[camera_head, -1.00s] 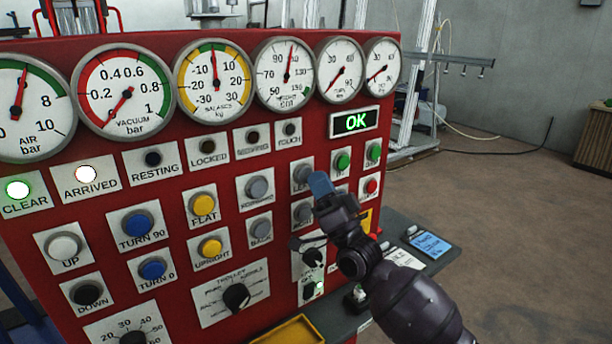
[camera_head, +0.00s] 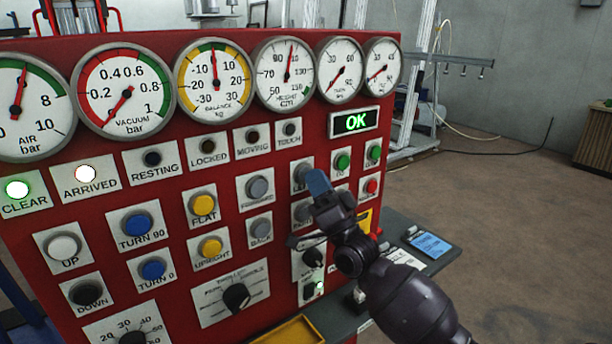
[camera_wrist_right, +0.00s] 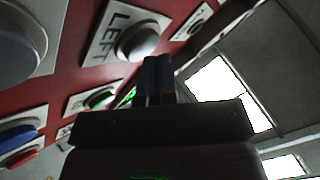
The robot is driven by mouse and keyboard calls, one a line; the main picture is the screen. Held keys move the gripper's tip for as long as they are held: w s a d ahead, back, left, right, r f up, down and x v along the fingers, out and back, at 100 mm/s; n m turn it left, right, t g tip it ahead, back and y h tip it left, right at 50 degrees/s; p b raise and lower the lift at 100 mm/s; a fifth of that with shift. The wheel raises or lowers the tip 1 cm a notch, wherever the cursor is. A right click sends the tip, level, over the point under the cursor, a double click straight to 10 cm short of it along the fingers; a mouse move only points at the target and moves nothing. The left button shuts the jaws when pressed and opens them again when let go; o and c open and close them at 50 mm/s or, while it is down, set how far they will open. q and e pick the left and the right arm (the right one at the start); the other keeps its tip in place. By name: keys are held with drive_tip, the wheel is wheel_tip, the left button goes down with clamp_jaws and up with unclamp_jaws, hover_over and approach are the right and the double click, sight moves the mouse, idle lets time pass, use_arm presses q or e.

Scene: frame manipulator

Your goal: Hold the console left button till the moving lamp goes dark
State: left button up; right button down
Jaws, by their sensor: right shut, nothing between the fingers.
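The grey left button (camera_head: 301,172) is on the red console, partly hidden behind my right gripper's tip in the head view. In the right wrist view the left button (camera_wrist_right: 139,42) is a domed knob on a plate marked LEFT. My right gripper (camera_head: 318,183) is shut and empty, with its blue fingertips close in front of the button. The fingertips (camera_wrist_right: 157,66) point toward the button's lower edge in the wrist view; I cannot tell if they touch it. The moving lamp (camera_head: 252,136) is dark. My left gripper is not in view.
The display (camera_head: 355,122) reads OK. Green buttons (camera_head: 342,162) and a red button (camera_head: 371,186) are close right of my gripper. Open floor lies to the right.

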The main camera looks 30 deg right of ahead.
drive_tip(key=shift+w, duration=0.2)
idle(0.3)
idle(0.6)
idle(0.8)
idle(0.8)
idle(0.8)
drive_tip(key=shift+s, duration=0.85)
drive_tip(key=shift+p, duration=0.3)
